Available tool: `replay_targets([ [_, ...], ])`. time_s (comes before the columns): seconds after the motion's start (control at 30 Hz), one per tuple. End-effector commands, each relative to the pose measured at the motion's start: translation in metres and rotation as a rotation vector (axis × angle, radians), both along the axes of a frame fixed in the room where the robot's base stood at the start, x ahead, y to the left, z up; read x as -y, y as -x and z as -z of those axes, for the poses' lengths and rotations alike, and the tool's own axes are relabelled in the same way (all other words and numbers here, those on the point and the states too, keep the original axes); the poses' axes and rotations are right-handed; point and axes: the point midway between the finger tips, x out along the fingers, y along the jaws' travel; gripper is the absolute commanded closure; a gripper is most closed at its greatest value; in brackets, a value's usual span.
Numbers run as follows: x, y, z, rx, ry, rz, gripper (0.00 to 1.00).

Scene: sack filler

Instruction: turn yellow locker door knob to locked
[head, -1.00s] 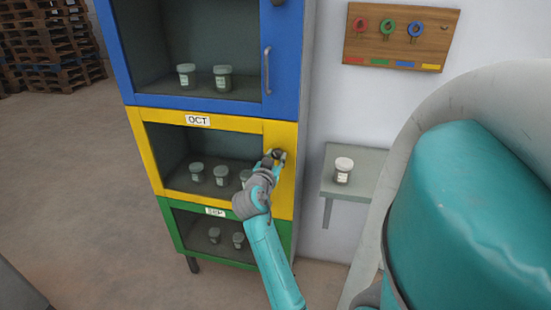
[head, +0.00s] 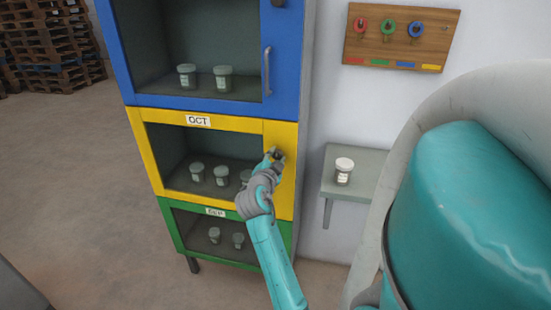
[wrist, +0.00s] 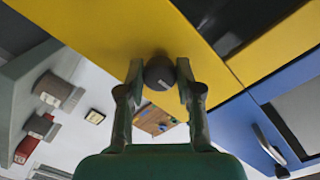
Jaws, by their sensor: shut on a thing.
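The yellow locker door (head: 283,196) is the middle one of a stack, below the blue door, and it looks closed. Its dark round knob (wrist: 159,73) is near the door's right edge in the head view. My gripper (head: 274,156) is at the knob, and in the wrist view its two fingers (wrist: 160,84) stand on either side of the knob, shut on it. A pale mark shows on the knob's face in the wrist view. My gripper and wrist hide most of the knob in the head view.
The blue door (head: 284,62) with a vertical handle is above, the green door (head: 222,249) below. Jars stand behind the windows. A grey wall shelf (head: 360,186) with one white-lidded jar (head: 343,171) is right. A wooden key board (head: 401,37) hangs above it.

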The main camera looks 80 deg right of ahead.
Motion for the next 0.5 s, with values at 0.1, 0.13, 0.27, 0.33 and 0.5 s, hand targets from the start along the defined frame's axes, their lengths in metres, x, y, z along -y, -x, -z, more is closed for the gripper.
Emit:
replay_targets([
  [0.1,-0.0001,0.0,0.0008,0.012,-0.002,0.0,1.0],
  [0.13,-0.0001,0.0,0.0008,0.014,-0.002,0.0,1.0],
  [0.27,-0.0001,0.0,0.0008,0.016,-0.003,0.0,1.0],
  [0.33,-0.0001,0.0,0.0008,0.016,-0.003,0.0,1.0],
  [0.5,-0.0001,0.0,0.0008,0.015,-0.002,0.0,0.63],
])
